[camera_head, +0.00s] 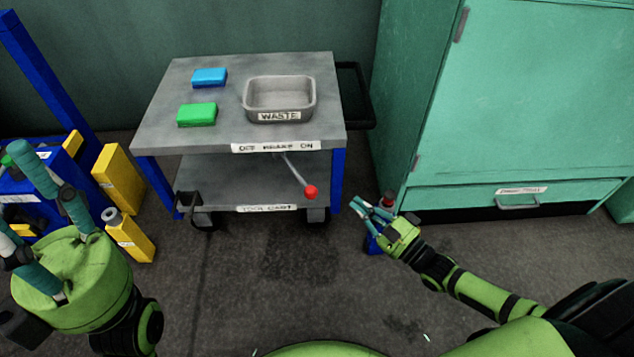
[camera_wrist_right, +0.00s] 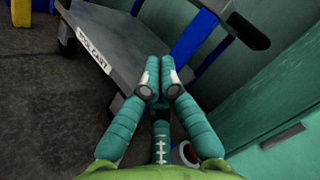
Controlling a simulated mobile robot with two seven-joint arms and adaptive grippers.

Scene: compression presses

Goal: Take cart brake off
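The grey tool cart (camera_head: 165,135) stands against the back wall, with an "OFF BRAKE ON" label (camera_head: 276,147) on its top front edge. Its brake lever, with a red ball knob (camera_head: 311,192), hangs below the label and slants right, toward the ON side. My right gripper (camera_head: 362,207) is to the right of the knob, apart from it. In the right wrist view, its fingers (camera_wrist_right: 161,88) lean close together, with nothing seen held; how far they are closed is unclear. The knob does not show there. My left gripper (camera_head: 55,215) is at the left, fingers spread and empty.
On the cart top are a blue block (camera_head: 209,77), a green block (camera_head: 197,114) and a waste tray (camera_head: 279,97). Green cabinet (camera_head: 530,110) stands right. Yellow boxes (camera_head: 120,178) and blue equipment stand left. A red-topped blue item is behind my right gripper. Floor before the cart is clear.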

